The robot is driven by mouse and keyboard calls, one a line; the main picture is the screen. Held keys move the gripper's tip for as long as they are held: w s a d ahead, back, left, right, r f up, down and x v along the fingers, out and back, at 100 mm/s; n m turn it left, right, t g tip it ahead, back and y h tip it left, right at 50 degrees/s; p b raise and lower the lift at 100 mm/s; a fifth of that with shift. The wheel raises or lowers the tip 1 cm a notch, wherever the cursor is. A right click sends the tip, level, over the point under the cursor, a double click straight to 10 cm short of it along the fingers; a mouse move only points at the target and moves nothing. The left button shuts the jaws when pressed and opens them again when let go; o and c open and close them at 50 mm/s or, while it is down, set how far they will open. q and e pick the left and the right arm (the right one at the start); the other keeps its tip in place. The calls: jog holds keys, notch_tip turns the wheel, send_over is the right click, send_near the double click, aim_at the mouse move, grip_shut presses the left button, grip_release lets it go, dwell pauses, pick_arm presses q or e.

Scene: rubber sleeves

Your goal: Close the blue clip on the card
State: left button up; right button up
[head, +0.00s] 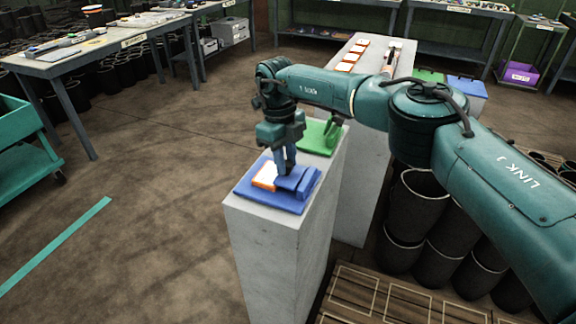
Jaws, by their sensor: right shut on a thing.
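My right gripper (285,162) comes down over the near grey pedestal and is shut on the blue clip (299,181). The clip is a blue block at the right part of a flat blue base (283,202). An orange-edged card with a white face (265,175) lies on the base, left of the clip. The gripper's fingers hide part of the clip, and I cannot tell whether the clip touches the card. My left gripper is not in view.
A green clip on a green base (318,137) sits behind on the same pedestal (270,240). A farther pedestal holds a row of similar cards (350,58). Black cylinders (415,205) stand to the right.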

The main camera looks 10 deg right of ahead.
pick_arm(q)
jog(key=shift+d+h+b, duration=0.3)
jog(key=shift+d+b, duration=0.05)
jog(key=shift+b, duration=0.05)
pick_arm(e)
jog(key=shift+a+f, duration=0.1)
jog(key=shift+f, duration=0.15)
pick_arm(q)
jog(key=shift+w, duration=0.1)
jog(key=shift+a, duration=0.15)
pick_arm(e)
jog(key=shift+g+h, duration=0.3)
jog(key=o, duration=0.6)
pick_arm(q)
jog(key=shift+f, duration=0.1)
pick_arm(e)
jog(key=o, duration=0.4)
jog(key=shift+r, duration=0.1)
